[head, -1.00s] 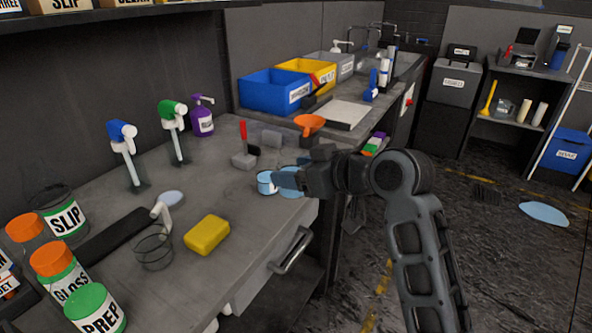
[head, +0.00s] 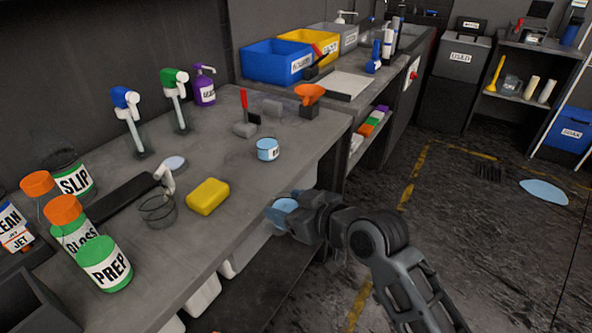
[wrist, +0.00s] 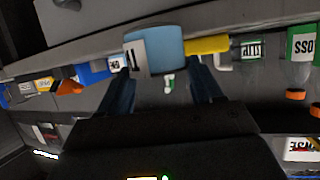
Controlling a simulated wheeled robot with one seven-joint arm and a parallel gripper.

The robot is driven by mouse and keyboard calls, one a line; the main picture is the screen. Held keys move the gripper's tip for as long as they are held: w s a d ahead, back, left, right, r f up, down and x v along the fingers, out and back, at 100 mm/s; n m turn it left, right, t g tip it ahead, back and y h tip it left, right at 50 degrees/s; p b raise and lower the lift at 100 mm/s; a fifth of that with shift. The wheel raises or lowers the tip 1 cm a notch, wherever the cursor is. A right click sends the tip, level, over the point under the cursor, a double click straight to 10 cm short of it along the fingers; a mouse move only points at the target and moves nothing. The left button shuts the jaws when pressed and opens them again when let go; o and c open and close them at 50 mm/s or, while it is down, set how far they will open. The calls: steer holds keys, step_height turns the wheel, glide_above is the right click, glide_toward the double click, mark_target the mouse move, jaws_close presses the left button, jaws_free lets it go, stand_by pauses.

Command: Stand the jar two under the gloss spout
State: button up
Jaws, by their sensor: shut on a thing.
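My gripper (head: 297,220) is shut on a light blue jar (head: 281,211), held in front of the bench's front edge. In the wrist view the jar (wrist: 158,50) is between the fingers, with dark bars on its white label. A second light blue jar (head: 268,150) stands on the bench; its label is too small to read. The gloss bottle (head: 76,230), green and white with an orange cap, stands at the left. A white spout (head: 165,180) rises by a wire ring (head: 158,208); I cannot tell whether it is the gloss one.
A yellow sponge (head: 208,196) lies between the wire ring and the bench edge. The slip bottle (head: 75,180) and prep bottle (head: 105,263) stand near the gloss bottle. Blue (head: 125,98) and green (head: 174,77) spray heads stand behind.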

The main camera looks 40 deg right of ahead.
steer(key=s+a+f, duration=0.1)
steer(key=a+f, duration=0.2)
steer(key=f, duration=0.6)
steer(key=s+a+f+h, duration=0.1)
steer(key=a+f, duration=0.3)
steer(key=f, duration=0.4)
steer(key=shift+s+f+m, duration=0.35)
steer(key=shift+s+m, duration=0.05)
steer(key=shift+s, duration=0.05)
